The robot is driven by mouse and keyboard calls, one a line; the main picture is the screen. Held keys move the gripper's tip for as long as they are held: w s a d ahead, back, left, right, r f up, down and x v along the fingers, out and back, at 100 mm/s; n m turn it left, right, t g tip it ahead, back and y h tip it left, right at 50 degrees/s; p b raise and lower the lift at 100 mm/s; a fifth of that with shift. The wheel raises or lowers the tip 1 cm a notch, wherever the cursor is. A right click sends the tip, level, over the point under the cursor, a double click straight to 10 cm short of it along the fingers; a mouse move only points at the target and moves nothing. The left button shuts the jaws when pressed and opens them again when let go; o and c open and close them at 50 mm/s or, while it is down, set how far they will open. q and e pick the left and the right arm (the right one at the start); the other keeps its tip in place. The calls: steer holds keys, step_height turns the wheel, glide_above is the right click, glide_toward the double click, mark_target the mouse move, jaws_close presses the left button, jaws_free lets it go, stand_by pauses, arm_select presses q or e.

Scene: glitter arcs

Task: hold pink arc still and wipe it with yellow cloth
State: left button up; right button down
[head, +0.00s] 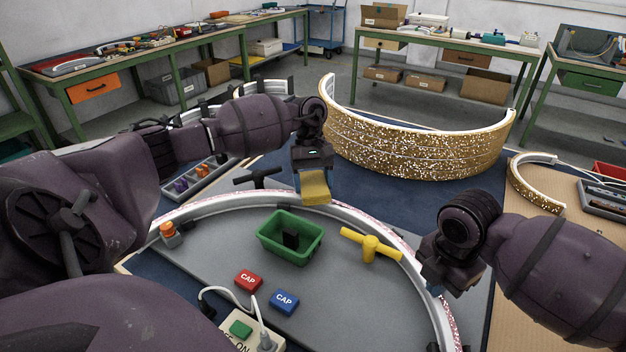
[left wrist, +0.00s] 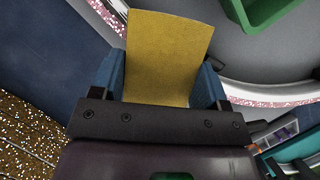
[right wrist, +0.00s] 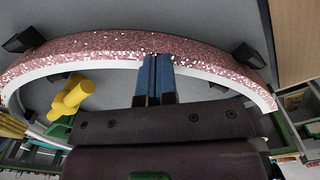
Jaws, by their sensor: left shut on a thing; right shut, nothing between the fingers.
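The pink glitter arc (head: 407,247) with a white inner band stands curved around the grey work board in the head view. It also shows across the right wrist view (right wrist: 100,46). My left gripper (head: 313,172) is shut on the yellow cloth (head: 315,188), which hangs above the far side of the arc. The cloth also fills the middle of the left wrist view (left wrist: 168,60). My right gripper (head: 436,286) is shut and empty at the arc's right side. In the right wrist view its blue fingertips (right wrist: 156,62) overlap the arc; I cannot tell whether they touch it.
Inside the arc are a green bin (head: 290,250), a yellow T-handle (head: 371,244), red (head: 248,280) and blue (head: 285,301) caps, and a switch box (head: 243,331). A large gold glitter arc (head: 420,148) stands behind. Black clamps flank the pink arc.

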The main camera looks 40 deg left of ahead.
mark_target(344, 209)
arm_select(q)
steer(key=shift+f, duration=0.8)
steer(key=shift+d, duration=0.1)
steer(key=shift+w+d, duration=0.45)
steer(key=shift+d, duration=1.35)
steer(key=shift+w+d, duration=0.4)
steer(key=shift+d, duration=1.35)
steer(key=shift+w+d, duration=0.45)
steer(key=shift+d, duration=1.35)
steer(key=shift+d, duration=0.15)
steer(key=shift+w+d, duration=0.2)
steer(key=shift+d, duration=0.4)
steer(key=shift+w+d, duration=0.15)
steer(key=shift+d, duration=0.45)
steer(key=shift+f, duration=0.1)
steer(key=shift+a, duration=0.1)
steer(key=shift+s+a, duration=0.2)
steer(key=shift+a, duration=0.45)
steer(key=shift+s+a+r, duration=0.1)
steer(key=shift+s+a, duration=0.15)
steer(key=shift+a, duration=0.8)
steer(key=shift+s+a+r, duration=0.1)
steer(key=shift+s+a, duration=0.15)
steer(key=shift+a, duration=0.8)
